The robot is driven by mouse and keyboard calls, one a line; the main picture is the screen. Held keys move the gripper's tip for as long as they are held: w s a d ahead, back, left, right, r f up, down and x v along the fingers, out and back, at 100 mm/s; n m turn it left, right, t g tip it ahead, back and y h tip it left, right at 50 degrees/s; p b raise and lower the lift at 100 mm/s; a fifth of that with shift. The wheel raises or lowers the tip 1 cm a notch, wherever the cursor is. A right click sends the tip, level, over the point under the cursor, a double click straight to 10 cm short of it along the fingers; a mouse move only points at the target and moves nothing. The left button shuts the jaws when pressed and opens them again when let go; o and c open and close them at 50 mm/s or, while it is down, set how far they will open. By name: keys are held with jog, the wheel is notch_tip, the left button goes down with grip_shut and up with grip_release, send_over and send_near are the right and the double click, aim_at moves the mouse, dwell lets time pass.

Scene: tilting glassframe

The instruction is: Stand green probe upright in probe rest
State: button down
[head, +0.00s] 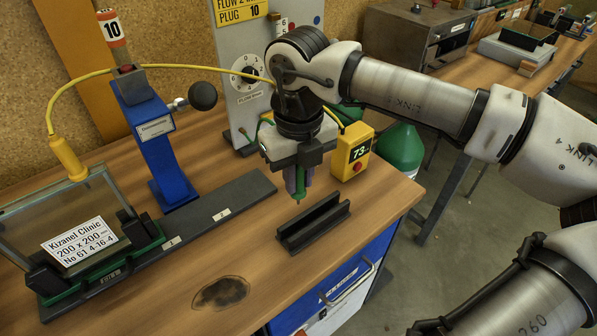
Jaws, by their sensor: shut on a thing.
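My gripper (297,182) points down over the right part of the workbench. It is shut on the green probe (299,188), which hangs roughly upright with its narrow tip down. The fingers partly hide the probe's body. A dark grooved block (313,223), perhaps the probe rest, lies on the bench just in front and to the right of the tip; the probe looks apart from it.
A glass pane (70,215) stands in a clamp on a dark rail (215,205) at left, with a yellow-cabled plug on it. A blue post (155,140) and a dial panel (247,75) stand behind. The front bench is clear around a burn mark (221,292).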

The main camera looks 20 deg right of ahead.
aim_at(298, 203)
jog(key=shift+f+b, duration=0.1)
jog(key=shift+b, duration=0.2)
notch_tip(298, 203, down, 6)
jog(key=b, duration=0.5)
jog(key=shift+b, duration=0.3)
jog(key=shift+r+b, duration=0.2)
jog(key=shift+b, duration=0.5)
dwell(1.6)
jog(key=shift+f, duration=0.2)
jog(key=shift+f+b, duration=0.3)
jog(key=shift+b, duration=0.2)
jog(key=shift+f+b, duration=1.5)
jog(key=shift+f, duration=0.1)
jog(key=c, duration=1.2)
grip_release()
jog(key=shift+c, duration=0.2)
jog(key=shift+r, duration=0.15)
